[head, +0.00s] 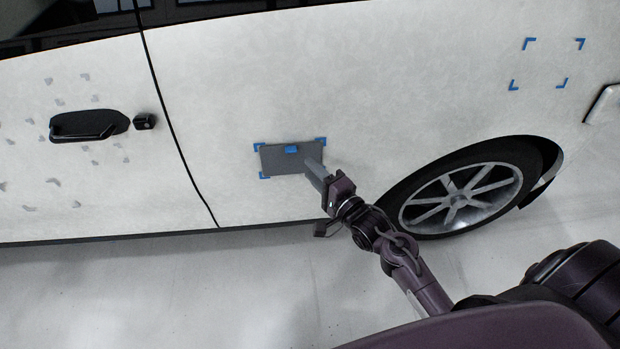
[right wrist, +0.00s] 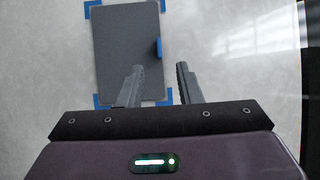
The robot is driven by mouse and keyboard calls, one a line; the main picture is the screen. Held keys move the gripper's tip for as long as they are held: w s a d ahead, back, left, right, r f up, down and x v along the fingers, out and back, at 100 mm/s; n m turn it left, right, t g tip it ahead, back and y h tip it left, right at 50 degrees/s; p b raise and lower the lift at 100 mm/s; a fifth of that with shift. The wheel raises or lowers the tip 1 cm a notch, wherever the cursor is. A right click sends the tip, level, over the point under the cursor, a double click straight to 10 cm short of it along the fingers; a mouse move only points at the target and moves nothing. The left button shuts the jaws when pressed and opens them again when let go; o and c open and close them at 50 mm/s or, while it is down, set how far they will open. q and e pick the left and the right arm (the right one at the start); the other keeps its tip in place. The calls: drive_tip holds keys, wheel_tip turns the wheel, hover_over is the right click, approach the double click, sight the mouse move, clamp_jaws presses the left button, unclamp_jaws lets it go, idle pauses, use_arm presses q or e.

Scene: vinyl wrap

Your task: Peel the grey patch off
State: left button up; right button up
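The grey patch (head: 277,158) is a dark rectangle lying flat on the white car's lower side panel, framed by blue corner marks. A small blue tab (head: 291,149) sits at its upper edge. My right gripper (head: 309,160) is at the patch's right end. In the right wrist view the patch (right wrist: 124,50) lies ahead, with the blue tab (right wrist: 158,48) on its right edge. The right gripper's fingers (right wrist: 161,80) are apart with nothing between them; the left finger overlaps the patch's lower part. Whether they touch the panel cannot be told. My left gripper is out of view.
The white car body (head: 230,90) fills the scene. An empty set of blue corner marks (head: 547,64) is at the upper right. The wheel (head: 458,198) is right of my gripper, and a black door handle (head: 88,125) is at left. The floor (head: 150,290) below is clear.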

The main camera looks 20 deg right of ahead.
sight(291, 152)
drive_tip(key=x, duration=0.7)
drive_tip(key=shift+w+f, duration=0.1)
drive_tip(key=shift+w, duration=0.05)
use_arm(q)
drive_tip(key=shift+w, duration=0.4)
use_arm(e)
clamp_jaws()
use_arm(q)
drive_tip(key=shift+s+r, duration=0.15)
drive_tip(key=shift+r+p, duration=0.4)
use_arm(e)
drive_tip(key=shift+s+a, duration=0.15)
drive_tip(key=shift+s, duration=0.3)
